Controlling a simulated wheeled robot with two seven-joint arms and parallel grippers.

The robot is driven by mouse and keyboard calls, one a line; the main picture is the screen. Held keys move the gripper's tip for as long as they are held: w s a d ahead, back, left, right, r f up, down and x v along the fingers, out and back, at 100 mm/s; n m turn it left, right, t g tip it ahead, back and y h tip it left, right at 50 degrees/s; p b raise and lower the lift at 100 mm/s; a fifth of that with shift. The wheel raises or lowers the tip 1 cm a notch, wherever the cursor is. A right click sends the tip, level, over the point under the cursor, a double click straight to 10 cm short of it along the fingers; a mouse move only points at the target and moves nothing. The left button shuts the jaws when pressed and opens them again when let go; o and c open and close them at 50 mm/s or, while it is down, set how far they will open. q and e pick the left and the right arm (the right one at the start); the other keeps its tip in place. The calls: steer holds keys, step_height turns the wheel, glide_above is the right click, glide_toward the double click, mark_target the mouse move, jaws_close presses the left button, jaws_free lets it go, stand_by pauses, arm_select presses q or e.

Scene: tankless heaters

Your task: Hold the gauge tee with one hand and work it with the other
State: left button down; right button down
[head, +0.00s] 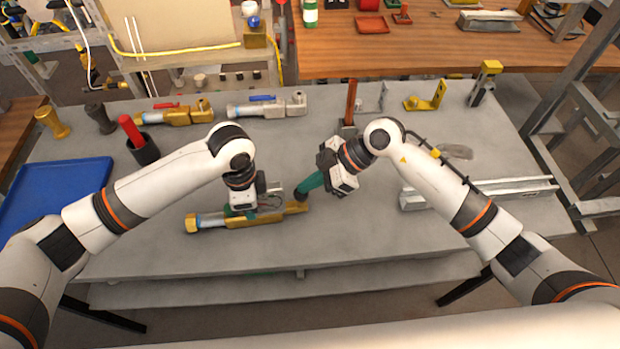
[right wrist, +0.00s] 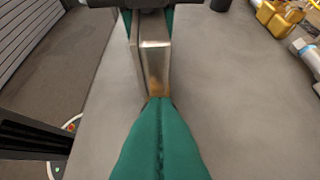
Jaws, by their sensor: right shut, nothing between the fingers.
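The gauge tee, which I take to be the long brass fitting (head: 268,217) with a pale collar, lies on the grey bench near its front edge. Its metal end also shows in the right wrist view (right wrist: 154,60). My left gripper (head: 240,212) is over its middle, with green fingers on both sides of it in the right wrist view; the contact is partly hidden. My right gripper (head: 305,190) has green fingers pressed together, empty, with the tips at the tee's right end. Whether they touch it is unclear.
A blue tray (head: 55,190) is at left. A metal rail (head: 480,191) lies at right. A black cup (head: 143,149) holds a red-handled tool.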

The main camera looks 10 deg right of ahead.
steer(key=shift+s+d+f, duration=0.1)
steer(key=shift+f, duration=0.7)
steer(key=a+r+v, duration=0.2)
steer(key=v, duration=1.1)
steer(key=shift+r, duration=0.2)
steer(key=shift+a, duration=0.15)
stand_by(1.2)
step_height(320, 180, up, 2)
steer(key=shift+r, duration=0.1)
